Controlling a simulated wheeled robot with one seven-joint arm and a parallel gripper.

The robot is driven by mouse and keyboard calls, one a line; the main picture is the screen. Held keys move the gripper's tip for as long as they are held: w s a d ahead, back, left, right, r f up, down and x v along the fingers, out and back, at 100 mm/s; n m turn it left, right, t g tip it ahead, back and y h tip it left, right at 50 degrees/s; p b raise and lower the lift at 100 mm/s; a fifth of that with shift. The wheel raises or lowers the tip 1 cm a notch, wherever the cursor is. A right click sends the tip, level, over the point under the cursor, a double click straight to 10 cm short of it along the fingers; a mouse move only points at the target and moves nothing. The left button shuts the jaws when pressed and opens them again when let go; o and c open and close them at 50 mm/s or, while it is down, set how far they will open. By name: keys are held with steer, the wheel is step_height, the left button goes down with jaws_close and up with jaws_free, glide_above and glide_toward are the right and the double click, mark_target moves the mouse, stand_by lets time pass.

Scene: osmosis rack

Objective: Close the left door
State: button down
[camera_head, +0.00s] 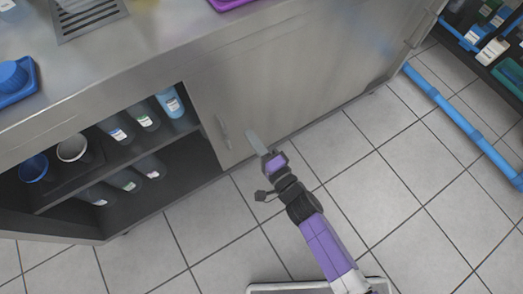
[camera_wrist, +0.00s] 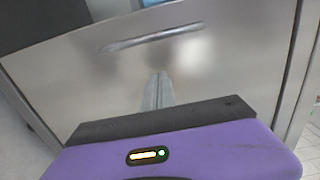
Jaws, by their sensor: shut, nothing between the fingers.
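The steel cabinet stands under the counter, and its left part is open, showing dark shelves with bottles. A flat metal door panel (camera_head: 230,90) with a bar handle (camera_head: 223,132) near its left edge stands right of that opening. I cannot tell whether this panel is the left door. In the wrist view a metal panel (camera_wrist: 80,85) fills the middle, with its handle (camera_wrist: 150,39) across the upper part. My gripper (camera_head: 250,134) is shut and empty, in front of the panel and right of the handle. Its closed fingers (camera_wrist: 162,76) point at the panel below the handle; contact is unclear.
Labelled bottles (camera_head: 143,115) and cups (camera_head: 72,147) stand on the cabinet shelves. The counter (camera_head: 165,25) above holds a blue tray (camera_head: 22,88) at the left. A blue-edged rack (camera_head: 440,100) stands at the right. The tiled floor (camera_head: 375,190) between is clear.

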steer(key=shift+s+a+b, duration=0.25)
steer(key=shift+a+b, duration=0.3)
steer(key=shift+a, duration=0.45)
steer(key=shift+s+a+b, duration=0.25)
steer(key=shift+a+b, duration=0.3)
steer(key=shift+a, duration=0.45)
